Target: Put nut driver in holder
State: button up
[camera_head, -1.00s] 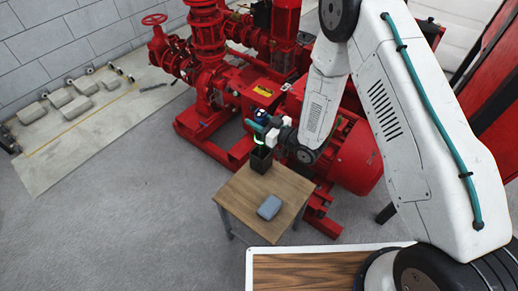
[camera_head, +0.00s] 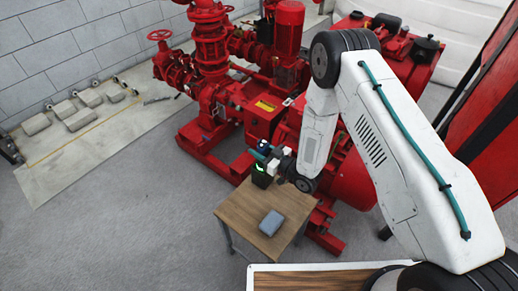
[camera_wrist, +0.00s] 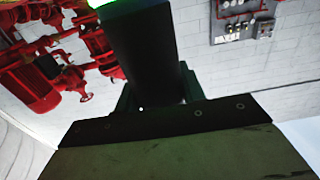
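The holder (camera_head: 261,180) is a small dark open-topped box standing on the far corner of the wooden table in the head view. My gripper (camera_head: 268,153) is just above it. The nut driver (camera_wrist: 143,50) shows in the wrist view as a thick dark shaft with a bright green end, coming out between the fingers of my gripper (camera_wrist: 158,98), which look shut on it. In the head view a green glowing part of the nut driver (camera_head: 258,168) shows at the mouth of the holder. How deep the tip sits inside is hidden.
A grey-blue box (camera_head: 271,223) lies on the small wooden table (camera_head: 240,213), nearer me than the holder. Large red pump machinery (camera_head: 225,115) stands close behind the table. Open grey floor (camera_head: 120,225) lies to the left.

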jog(key=o, duration=0.4)
